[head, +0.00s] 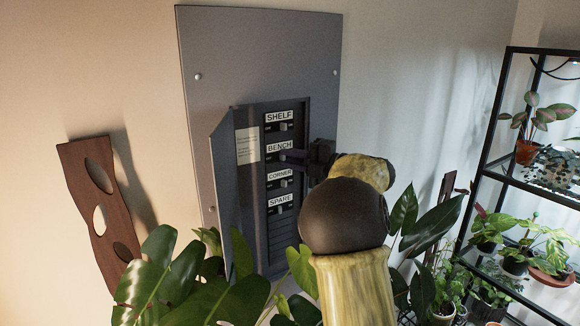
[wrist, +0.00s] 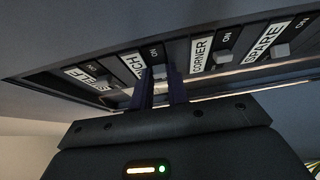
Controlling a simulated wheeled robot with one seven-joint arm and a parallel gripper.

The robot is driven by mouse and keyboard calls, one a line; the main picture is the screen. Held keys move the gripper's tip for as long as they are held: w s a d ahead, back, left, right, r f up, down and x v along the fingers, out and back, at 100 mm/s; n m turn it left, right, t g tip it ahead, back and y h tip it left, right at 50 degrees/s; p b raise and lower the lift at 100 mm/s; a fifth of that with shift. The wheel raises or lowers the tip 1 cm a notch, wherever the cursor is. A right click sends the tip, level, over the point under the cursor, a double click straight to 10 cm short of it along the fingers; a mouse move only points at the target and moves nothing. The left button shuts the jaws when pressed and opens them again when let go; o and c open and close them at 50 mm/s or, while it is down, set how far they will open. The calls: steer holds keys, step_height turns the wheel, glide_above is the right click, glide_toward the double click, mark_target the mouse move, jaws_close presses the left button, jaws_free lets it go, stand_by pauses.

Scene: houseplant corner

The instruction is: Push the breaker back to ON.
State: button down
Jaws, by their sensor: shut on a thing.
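The breaker panel (head: 240,60) is a grey box on the wall with its small door open to the left. Its column of breakers is labelled SHELF, BENCH, CORNER and SPARE. My gripper (head: 292,155) reaches in from the right at the BENCH row (head: 279,147). In the wrist view the two dark fingers of my gripper (wrist: 162,82) are shut on the BENCH breaker's switch (wrist: 159,72), which is largely hidden between them. I cannot tell which way that switch is set. The SHELF (wrist: 103,81), CORNER (wrist: 223,57) and SPARE (wrist: 282,50) switches show clear of the fingers.
The open panel door (head: 226,190) stands out left of the breakers. Large green leaves (head: 180,275) crowd the space below the panel. A black plant shelf (head: 490,150) with several pots stands at the right. A brown wooden piece with holes (head: 75,165) hangs on the left wall.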

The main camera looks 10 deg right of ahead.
steer(key=shift+d+n+g+y, duration=0.1)
steer(key=shift+n+g+y, duration=0.2)
steer(key=shift+g, duration=0.1)
steer(key=c, duration=1.4)
jaws_free()
steer(key=shift+o, duration=0.2)
steer(key=b+v, duration=0.6)
steer(key=v, duration=1.1)
steer(key=shift+b, duration=0.3)
steer(key=shift+s+d+f, duration=0.1)
